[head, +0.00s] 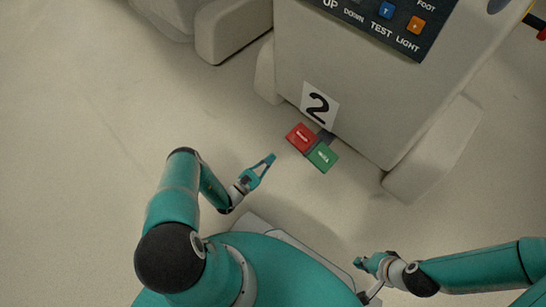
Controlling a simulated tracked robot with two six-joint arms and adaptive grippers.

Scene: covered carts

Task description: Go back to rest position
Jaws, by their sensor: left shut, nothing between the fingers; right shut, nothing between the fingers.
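My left gripper (262,167) is in the lower middle of the head view, shut and empty. It is left of and below a red pedal (302,137), apart from it in the picture. My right gripper (361,263) is at the lower right, near the front of my base, shut and empty. My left arm is bent upward from my base, and my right arm comes in from the right edge.
A large covered cart (360,95) marked with a 2 sign (318,106) stands ahead. Its button panel (385,22) is at the top. The red pedal and a green pedal (323,157) lie at its foot. Another covered cart (232,30) is at upper left. The floor at left is clear.

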